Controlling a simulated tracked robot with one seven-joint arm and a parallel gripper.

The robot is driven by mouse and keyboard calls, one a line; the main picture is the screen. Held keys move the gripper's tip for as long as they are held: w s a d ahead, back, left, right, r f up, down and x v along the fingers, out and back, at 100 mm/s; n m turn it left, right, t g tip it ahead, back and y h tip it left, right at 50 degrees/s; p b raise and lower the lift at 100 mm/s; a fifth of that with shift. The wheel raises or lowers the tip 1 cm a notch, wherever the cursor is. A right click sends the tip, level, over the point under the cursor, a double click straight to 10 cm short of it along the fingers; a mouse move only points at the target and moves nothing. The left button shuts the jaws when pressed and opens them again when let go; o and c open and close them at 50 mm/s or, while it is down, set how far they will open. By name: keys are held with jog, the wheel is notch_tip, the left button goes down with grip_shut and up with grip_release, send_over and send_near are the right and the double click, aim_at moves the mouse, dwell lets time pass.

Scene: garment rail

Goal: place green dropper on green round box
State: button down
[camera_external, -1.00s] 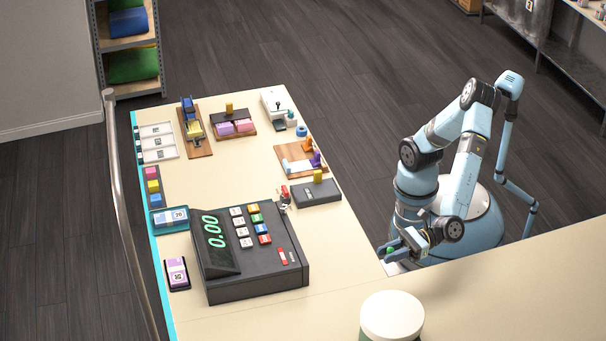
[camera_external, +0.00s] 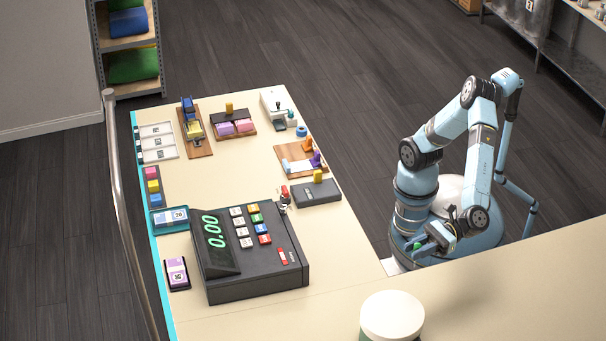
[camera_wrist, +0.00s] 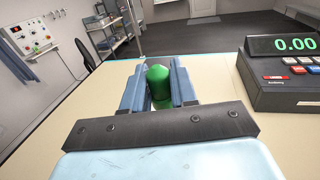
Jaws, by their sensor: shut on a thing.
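My gripper (camera_external: 422,245) is at the lower right in the external view, by the inner edge of the counter. It is shut on the green dropper (camera_wrist: 158,84), which shows between the two jaws in the wrist view. Only the dropper's rounded green top and part of its body show; the rest is hidden. A round box (camera_external: 391,316) with a white lid stands on the counter at the bottom of the external view. Only a sliver of its green side shows below the lid. My gripper is apart from it, up and to the right in the picture.
A dark cash register (camera_external: 262,284) stands on the cream counter (camera_external: 336,270); its display also shows in the wrist view (camera_wrist: 290,44). A black box with a yellow knob (camera_external: 316,192) and several small trays stand farther back. The counter between register and round box is clear.

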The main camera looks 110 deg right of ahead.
jog(key=shift+w+a+f, duration=0.75)
jog(key=shift+a+f, duration=0.25)
jog(key=shift+f, duration=0.7)
jog(key=shift+w+a+f, duration=0.8)
jog(key=shift+a+f, duration=0.2)
jog(key=shift+f, duration=0.7)
jog(key=shift+w+a+f, duration=0.75)
jog(key=shift+a+f, duration=0.25)
jog(key=shift+f, duration=0.7)
jog(key=shift+f, duration=0.1)
jog(key=c, duration=0.9)
grip_release()
